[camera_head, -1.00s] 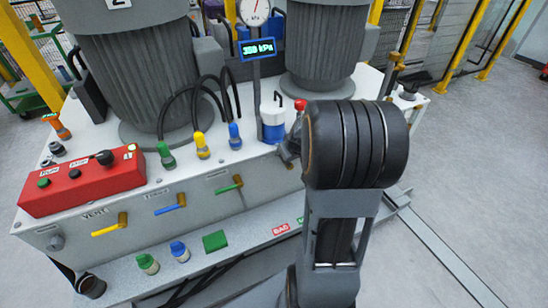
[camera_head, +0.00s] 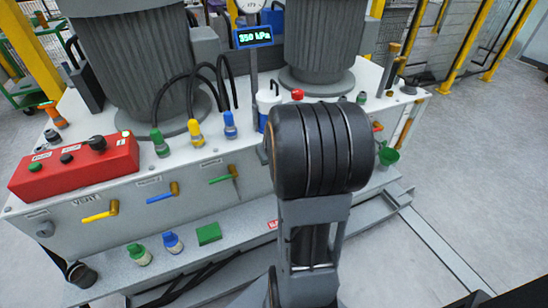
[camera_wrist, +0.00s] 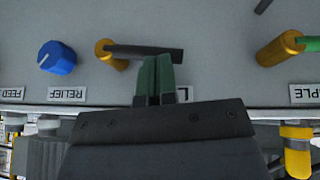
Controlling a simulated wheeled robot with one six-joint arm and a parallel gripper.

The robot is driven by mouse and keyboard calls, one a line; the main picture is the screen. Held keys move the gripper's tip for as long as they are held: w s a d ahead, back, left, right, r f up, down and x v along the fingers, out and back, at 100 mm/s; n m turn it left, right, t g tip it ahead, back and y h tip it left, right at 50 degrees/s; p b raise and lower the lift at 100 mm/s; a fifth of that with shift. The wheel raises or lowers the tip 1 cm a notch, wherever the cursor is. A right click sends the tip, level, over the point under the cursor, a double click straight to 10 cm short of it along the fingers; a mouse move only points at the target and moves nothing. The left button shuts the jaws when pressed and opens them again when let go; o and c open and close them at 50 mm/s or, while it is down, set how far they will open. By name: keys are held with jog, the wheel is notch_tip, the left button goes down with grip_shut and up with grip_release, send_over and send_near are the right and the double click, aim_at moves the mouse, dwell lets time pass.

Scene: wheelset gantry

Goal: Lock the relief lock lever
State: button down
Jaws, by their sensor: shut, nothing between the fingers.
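In the wrist view, which is upside down, a lever with a brass hub and a dark handle (camera_wrist: 146,51) sits on the grey panel beside the RELIEF label (camera_wrist: 67,94). Its handle lies about level across the picture. A label at its free end is mostly hidden by my gripper; only an "L" shows. My gripper (camera_wrist: 158,62) has green fingers, shut and empty. Their tips overlap the handle's edge near its free end; I cannot tell whether they touch. In the head view my arm hides this lever and the gripper.
A blue knob (camera_wrist: 57,57) is left of the lever and a green-handled lever (camera_wrist: 280,46) is to its right. The head view shows yellow (camera_head: 100,215) and blue (camera_head: 161,197) levers, a red control box (camera_head: 75,165) and a display (camera_head: 253,37) reading 350 kPa.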

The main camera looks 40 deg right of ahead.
jog(key=shift+w+a+f+b, duration=0.1)
jog(key=shift+a+f+b, duration=0.2)
jog(key=shift+f+b, duration=0.25)
jog(key=shift+a+f, duration=0.1)
jog(key=shift+f, duration=0.15)
jog(key=s+a+r+p, duration=0.3)
jog(key=a+r+p, duration=0.1)
jog(key=a+r, duration=0.4)
jog(key=shift+a, duration=0.6)
dwell(0.5)
